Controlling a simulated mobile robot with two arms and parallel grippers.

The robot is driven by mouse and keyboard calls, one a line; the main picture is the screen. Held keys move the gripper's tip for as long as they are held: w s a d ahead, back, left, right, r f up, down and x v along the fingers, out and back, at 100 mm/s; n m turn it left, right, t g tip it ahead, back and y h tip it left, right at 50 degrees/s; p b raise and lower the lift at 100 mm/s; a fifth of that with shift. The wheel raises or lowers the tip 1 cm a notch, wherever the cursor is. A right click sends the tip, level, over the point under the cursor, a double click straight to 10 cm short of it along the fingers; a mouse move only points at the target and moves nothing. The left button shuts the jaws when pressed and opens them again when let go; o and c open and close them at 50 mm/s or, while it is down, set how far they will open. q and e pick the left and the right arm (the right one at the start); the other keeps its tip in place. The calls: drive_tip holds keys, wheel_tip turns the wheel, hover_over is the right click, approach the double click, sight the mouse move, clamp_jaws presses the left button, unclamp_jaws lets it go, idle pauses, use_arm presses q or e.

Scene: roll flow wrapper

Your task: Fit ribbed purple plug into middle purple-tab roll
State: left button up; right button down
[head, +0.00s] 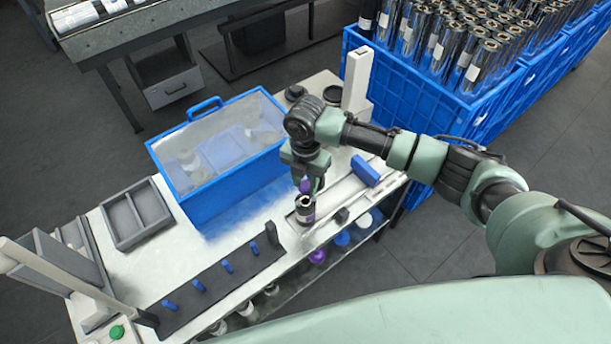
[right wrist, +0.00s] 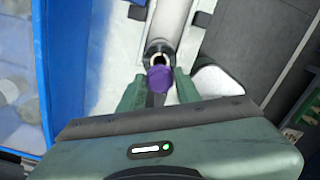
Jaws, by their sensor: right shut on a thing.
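My right gripper (head: 306,180) is shut on the purple plug (right wrist: 160,78), which shows between the two fingers in the right wrist view. In the head view the plug (head: 305,186) is just above a roll (head: 305,209) with a dark body and a pale label with a purple tint. I cannot tell whether the plug touches the core. My left gripper is not in view.
A blue bin with a clear lid (head: 215,150) stands left of the roll. A dark rack with several blue pegs (head: 228,266) lies along the table front. A blue block (head: 365,171) lies right of the gripper. Blue crates of rolls (head: 400,107) stand behind.

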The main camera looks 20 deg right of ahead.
sight(305, 185)
drive_tip(key=shift+f+b, duration=2.85)
drive_tip(key=shift+f, duration=0.1)
drive_tip(key=shift+r+p, duration=0.1)
drive_tip(key=shift+p, duration=0.2)
drive_tip(key=shift+p, duration=0.35)
drive_tip(key=shift+r, duration=0.1)
drive_tip(key=shift+r+p, duration=0.65)
drive_tip(key=shift+p, duration=0.25)
drive_tip(key=shift+p, duration=0.3)
drive_tip(key=shift+f+b, duration=0.75)
drive_tip(key=shift+f, duration=0.5)
